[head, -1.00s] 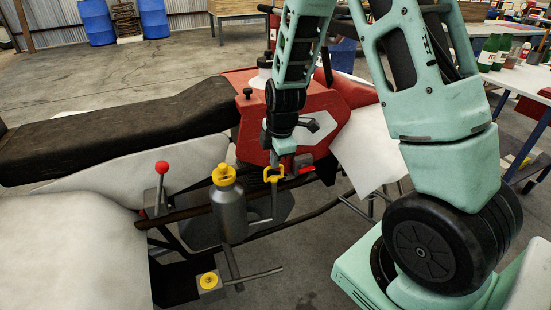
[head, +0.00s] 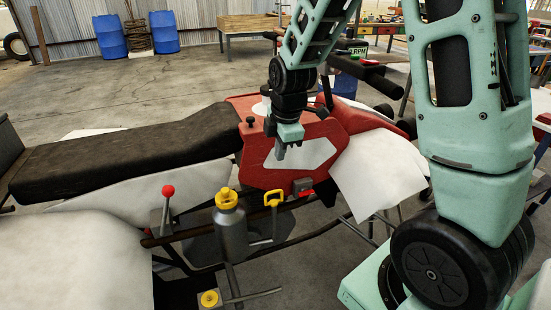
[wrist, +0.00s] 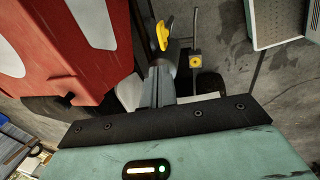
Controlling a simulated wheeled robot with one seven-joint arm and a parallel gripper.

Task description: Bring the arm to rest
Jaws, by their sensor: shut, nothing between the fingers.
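My gripper (head: 281,155) hangs from the arm in front of the red body panel (head: 262,172) of a vehicle, fingers pointing down. In the wrist view the grey fingers (wrist: 158,82) are together with nothing between them. A yellow handle (head: 272,197) stands below the gripper, apart from it; it also shows beyond the fingers in the wrist view (wrist: 162,36). A grey bottle with a yellow cap (head: 230,225) is left of the handle.
A red-knobbed lever (head: 168,192) stands left of the bottle, and a yellow knob (head: 209,299) sits low in front. The long black seat (head: 130,150) stretches left. Blue barrels (head: 110,37) and a wooden-topped table (head: 247,24) are far back, across open floor.

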